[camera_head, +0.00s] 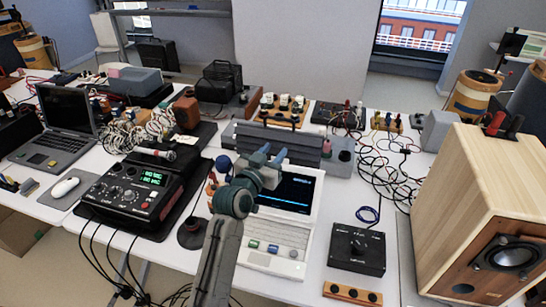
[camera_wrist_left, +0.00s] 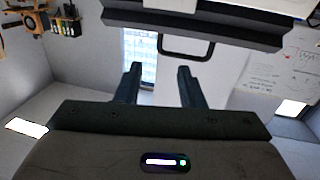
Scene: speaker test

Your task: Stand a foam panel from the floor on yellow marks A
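My left gripper (camera_head: 271,154) is raised over the white laptop in the head view, with its blue-grey fingertips pointing away from me. In the left wrist view its two dark fingers (camera_wrist_left: 161,82) stand apart with nothing between them. A dark upright slab (camera_head: 157,53) with a handle stands on the floor at the back left, far from the gripper; I cannot tell whether it is a foam panel. No yellow marks A can be made out. My right gripper is not in view.
The white table is crowded with a black power supply (camera_head: 135,190), a white laptop (camera_head: 275,232), a black knob box (camera_head: 357,249) and cables. A wooden speaker (camera_head: 480,205) stands at the right. A long dark case (camera_head: 255,138) with a handle lies behind the gripper.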

